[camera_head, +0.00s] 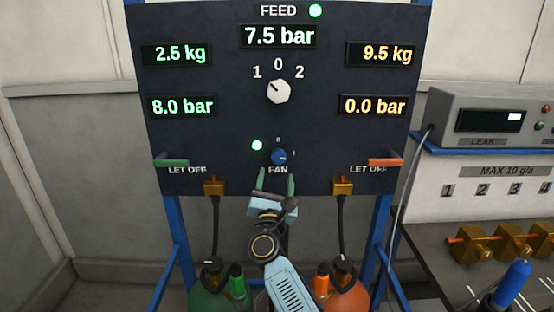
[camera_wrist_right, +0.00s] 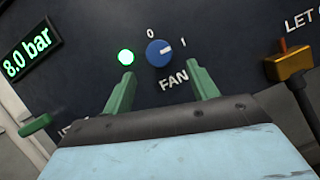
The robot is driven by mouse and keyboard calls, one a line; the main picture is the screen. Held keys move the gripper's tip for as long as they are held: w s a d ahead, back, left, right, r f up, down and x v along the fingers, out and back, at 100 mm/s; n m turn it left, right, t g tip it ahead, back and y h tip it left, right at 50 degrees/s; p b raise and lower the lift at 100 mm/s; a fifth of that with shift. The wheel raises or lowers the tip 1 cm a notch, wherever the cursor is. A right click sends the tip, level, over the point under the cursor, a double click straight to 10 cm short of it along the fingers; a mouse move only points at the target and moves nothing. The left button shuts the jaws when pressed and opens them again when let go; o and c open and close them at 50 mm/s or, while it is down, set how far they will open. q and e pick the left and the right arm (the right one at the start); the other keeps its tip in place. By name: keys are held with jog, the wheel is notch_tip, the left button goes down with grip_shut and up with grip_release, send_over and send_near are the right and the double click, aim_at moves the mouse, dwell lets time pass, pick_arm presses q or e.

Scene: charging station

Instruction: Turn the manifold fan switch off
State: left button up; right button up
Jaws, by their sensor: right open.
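The fan switch (camera_head: 279,157) is a small round blue knob on the dark panel, above the word FAN. In the right wrist view the knob (camera_wrist_right: 159,54) has a white pointer line turned toward the mark 1; the mark 0 is above it. The green lamp (camera_head: 257,145) beside the knob is lit. My right gripper (camera_head: 276,179) is open and empty, just below the knob. In the right wrist view its green fingertips (camera_wrist_right: 161,77) stand apart to either side of and below the knob, not closed on it. My left gripper is not in view.
A white selector knob (camera_head: 278,91) with marks 1, 0, 2 is higher on the panel. A green handle (camera_head: 171,162) and a red-orange handle (camera_head: 386,162) stick out at the sides. Brass fittings (camera_head: 214,187) with hoses hang below, above green and orange cylinders.

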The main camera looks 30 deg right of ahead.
aim_at(278, 161)
jog(key=x, duration=0.6)
jog(key=shift+w, duration=0.15)
jog(key=shift+w+d+r, duration=0.1)
jog(key=shift+w+d, duration=0.05)
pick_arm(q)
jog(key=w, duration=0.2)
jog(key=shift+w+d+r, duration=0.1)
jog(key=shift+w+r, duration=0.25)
pick_arm(e)
jog(key=c, duration=1)
